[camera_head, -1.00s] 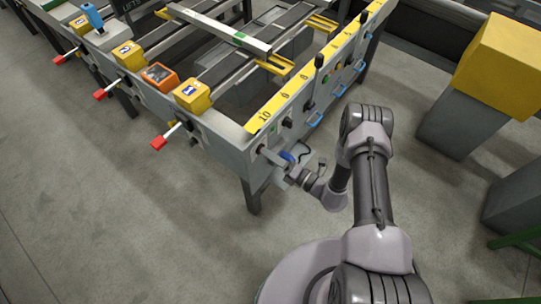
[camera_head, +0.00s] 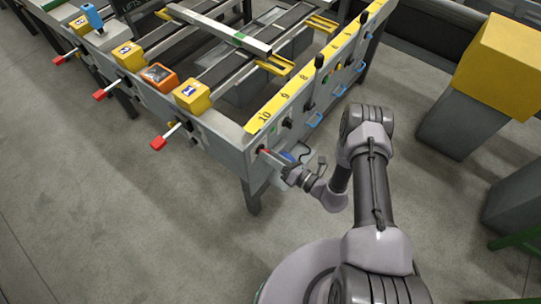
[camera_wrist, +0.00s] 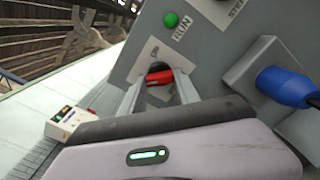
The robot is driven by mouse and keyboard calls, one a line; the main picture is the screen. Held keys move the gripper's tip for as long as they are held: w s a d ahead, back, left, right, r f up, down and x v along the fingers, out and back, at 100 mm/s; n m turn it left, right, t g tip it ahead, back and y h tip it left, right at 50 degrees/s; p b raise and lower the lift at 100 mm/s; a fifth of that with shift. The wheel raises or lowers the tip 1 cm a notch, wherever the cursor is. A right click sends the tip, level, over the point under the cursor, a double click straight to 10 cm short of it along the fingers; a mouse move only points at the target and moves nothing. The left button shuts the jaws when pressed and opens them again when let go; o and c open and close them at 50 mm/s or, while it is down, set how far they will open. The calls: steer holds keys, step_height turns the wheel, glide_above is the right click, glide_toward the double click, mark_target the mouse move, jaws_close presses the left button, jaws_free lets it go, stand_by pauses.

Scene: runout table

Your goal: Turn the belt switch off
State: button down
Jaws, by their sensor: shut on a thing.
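The belt switch has a red handle (camera_wrist: 160,75) on a pale plate (camera_wrist: 153,57) on the grey panel, below a green lamp (camera_wrist: 171,19) and the label RUN. My gripper (camera_wrist: 158,88) is shut on the red handle, with a finger on each side of it. In the head view, my gripper (camera_head: 273,158) reaches the near corner of the table's side panel, where a bit of red handle (camera_head: 263,151) shows. The handle's exact angle is hard to read, as the fingers hide part of it.
A blue plug (camera_wrist: 287,86) sticks out of the panel close to the right of my gripper. Red-tipped levers (camera_head: 158,143) jut from the table's left side. A yellow-topped grey block (camera_head: 500,65) stands at right. The floor (camera_head: 130,220) at left is clear.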

steer(key=c, duration=0.9)
jaws_free()
steer(key=shift+d, duration=0.15)
steer(key=p+v, duration=0.3)
steer(key=v, duration=1.4)
steer(key=shift+s, duration=0.15)
